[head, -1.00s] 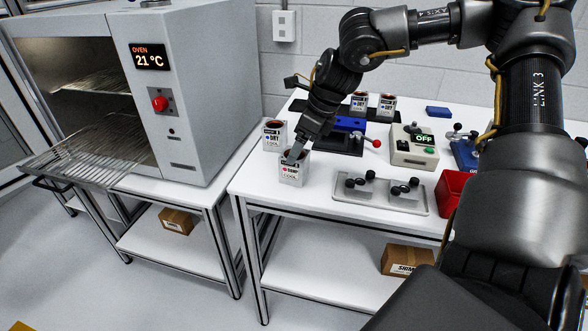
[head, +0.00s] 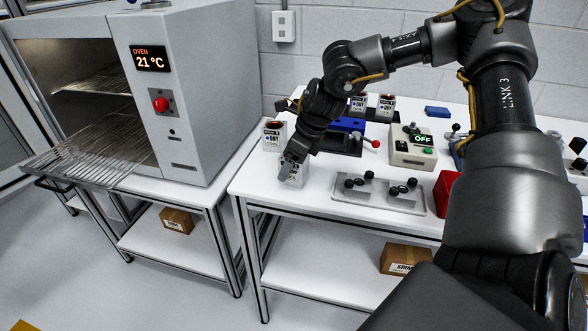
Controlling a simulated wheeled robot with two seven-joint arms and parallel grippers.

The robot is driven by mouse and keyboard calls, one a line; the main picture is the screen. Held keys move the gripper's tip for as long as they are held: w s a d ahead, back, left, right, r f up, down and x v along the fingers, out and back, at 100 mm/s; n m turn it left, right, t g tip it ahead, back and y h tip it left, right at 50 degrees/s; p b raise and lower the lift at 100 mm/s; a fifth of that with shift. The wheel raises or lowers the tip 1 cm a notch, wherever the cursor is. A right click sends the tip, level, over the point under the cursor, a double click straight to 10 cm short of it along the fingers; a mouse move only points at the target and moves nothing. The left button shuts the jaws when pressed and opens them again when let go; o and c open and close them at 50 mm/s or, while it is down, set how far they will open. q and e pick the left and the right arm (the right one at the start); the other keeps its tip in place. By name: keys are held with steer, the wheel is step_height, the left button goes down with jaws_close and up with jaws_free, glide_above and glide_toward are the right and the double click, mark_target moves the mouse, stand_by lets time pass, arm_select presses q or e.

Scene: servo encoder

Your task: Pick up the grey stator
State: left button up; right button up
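Several small grey can-like parts with printed labels stand on the white table; they look like the stators, though I cannot tell which is the named one. A can labelled DRY (head: 274,135) stands just behind. Two more cans (head: 358,104) (head: 386,106) stand at the back. My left gripper is not in view.
A grey tray with black knobs (head: 378,196) lies right of the front can. Behind are a blue fixture with a red-knobbed lever (head: 350,127) and a box reading OFF (head: 413,147). A red bin (head: 446,190) stands right. An open oven (head: 170,90) reads 21 °C at left.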

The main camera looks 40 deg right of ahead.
steer(key=c, duration=1.2)
steer(key=shift+c, duration=0.6)
steer(key=shift+w+r, duration=0.1)
